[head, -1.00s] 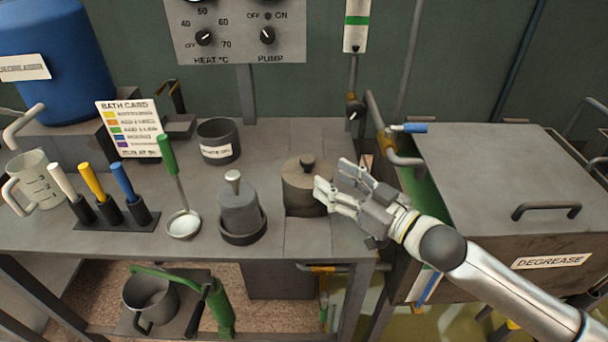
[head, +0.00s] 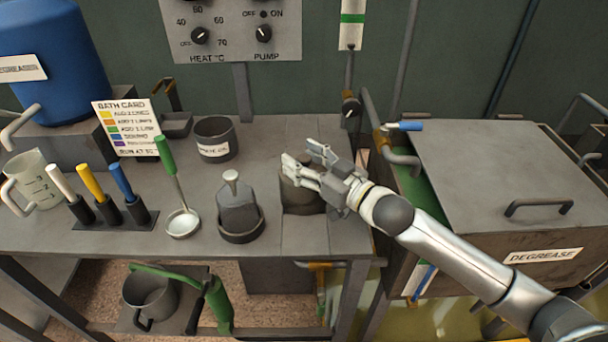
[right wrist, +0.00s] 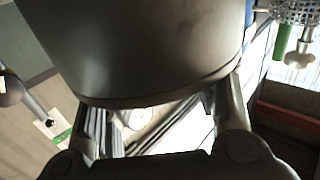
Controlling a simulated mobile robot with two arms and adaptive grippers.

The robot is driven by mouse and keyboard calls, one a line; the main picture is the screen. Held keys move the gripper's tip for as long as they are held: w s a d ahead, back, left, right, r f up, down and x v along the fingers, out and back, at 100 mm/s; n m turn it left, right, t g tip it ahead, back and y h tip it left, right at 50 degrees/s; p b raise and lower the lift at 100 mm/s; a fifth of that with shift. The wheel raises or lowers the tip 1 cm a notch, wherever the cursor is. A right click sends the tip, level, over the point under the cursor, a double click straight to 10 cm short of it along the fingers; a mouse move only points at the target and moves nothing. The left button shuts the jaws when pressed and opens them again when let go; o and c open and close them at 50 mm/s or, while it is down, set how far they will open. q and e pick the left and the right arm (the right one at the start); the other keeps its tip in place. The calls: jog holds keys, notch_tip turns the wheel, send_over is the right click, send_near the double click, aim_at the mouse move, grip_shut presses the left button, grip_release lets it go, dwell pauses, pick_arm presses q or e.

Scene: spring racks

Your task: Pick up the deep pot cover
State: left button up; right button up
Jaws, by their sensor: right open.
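A dark brownish cylinder (head: 298,199), which I take for the deep pot cover, stands on the right part of the bench. In the head view, my right gripper (head: 303,157) is open over its upper part and hides its black top knob. In the right wrist view, a large dark rounded body (right wrist: 160,45), apparently the same cover, fills the upper middle. The spread fingers (right wrist: 165,125) reach toward its lower rim. I cannot tell whether they touch it. My left gripper is not in view.
A ladle (head: 183,224), a dark labelled cup (head: 216,139) and a handle rack (head: 112,222) are farther left. The degrease tank (head: 500,180) stands to the right. A narrow bench strip in front is bare.

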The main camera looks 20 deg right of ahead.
grip_shut()
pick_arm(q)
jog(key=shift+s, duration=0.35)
pick_arm(e)
jog(key=shift+r, duration=0.1)
jog(key=shift+r, duration=0.6)
notch_tip(320, 180, up, 2)
jog(key=shift+r, duration=0.15)
pick_arm(q)
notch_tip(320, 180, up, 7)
jog(key=p, duration=0.7)
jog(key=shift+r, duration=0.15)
pick_arm(e)
jog(key=s+a+r, duration=0.1)
jog(key=s+r, duration=0.8)
jog(key=s, duration=0.5)
jog(key=shift+a+r, duration=0.2)
jog(key=shift+a, duration=0.2)
